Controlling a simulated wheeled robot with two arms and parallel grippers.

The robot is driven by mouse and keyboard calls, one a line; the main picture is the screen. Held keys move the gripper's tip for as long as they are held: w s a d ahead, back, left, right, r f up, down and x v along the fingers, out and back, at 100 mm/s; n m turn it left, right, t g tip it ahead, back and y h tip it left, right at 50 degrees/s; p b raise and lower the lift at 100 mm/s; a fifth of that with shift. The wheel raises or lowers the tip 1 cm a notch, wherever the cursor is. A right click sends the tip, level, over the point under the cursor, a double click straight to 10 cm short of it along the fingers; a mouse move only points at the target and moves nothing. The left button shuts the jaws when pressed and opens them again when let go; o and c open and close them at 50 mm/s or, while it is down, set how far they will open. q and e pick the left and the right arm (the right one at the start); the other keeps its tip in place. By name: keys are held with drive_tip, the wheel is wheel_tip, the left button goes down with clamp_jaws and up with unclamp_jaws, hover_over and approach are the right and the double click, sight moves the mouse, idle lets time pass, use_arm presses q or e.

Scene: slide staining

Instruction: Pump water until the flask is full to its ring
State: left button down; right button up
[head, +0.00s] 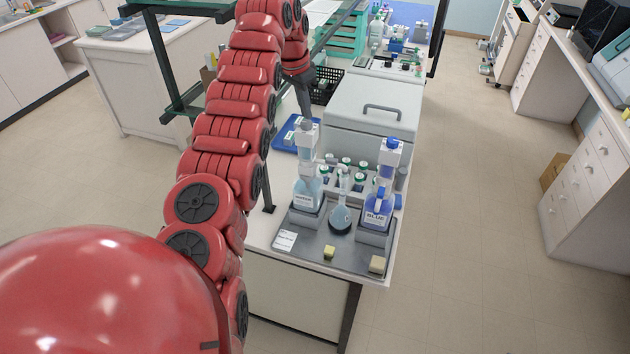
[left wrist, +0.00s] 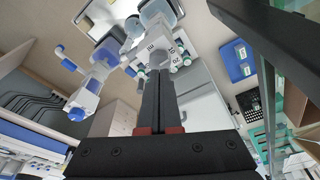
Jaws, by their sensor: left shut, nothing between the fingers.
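A clear bottle of pale blue liquid with a white label and a tall pump top (head: 307,192) stands on the grey tray (head: 330,255). The round flask (head: 341,217) stands upright just right of it, its bulb pale blue; I cannot make out the level against its ring. My left gripper (head: 306,114) is shut and empty, pointing down at the pump head (head: 306,130). In the left wrist view its closed fingers (left wrist: 157,75) are at the pump head (left wrist: 159,46); I cannot tell if they touch. My right gripper is not in view.
A bottle labelled BLUE (head: 377,214) stands right of the flask; it also shows in the left wrist view (left wrist: 92,92). Several green-capped small bottles (head: 346,163) stand behind. A grey lidded box (head: 372,105) is farther back.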

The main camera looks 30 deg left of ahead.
use_arm(q)
drive_tip(key=shift+f, duration=0.2)
drive_tip(key=shift+f+b, duration=1.05)
drive_tip(key=shift+b, duration=0.05)
drive_tip(key=shift+s, duration=0.1)
idle(0.5)
drive_tip(key=shift+r+p, duration=0.7)
drive_tip(key=shift+r, duration=0.55)
drive_tip(key=shift+f, duration=0.2)
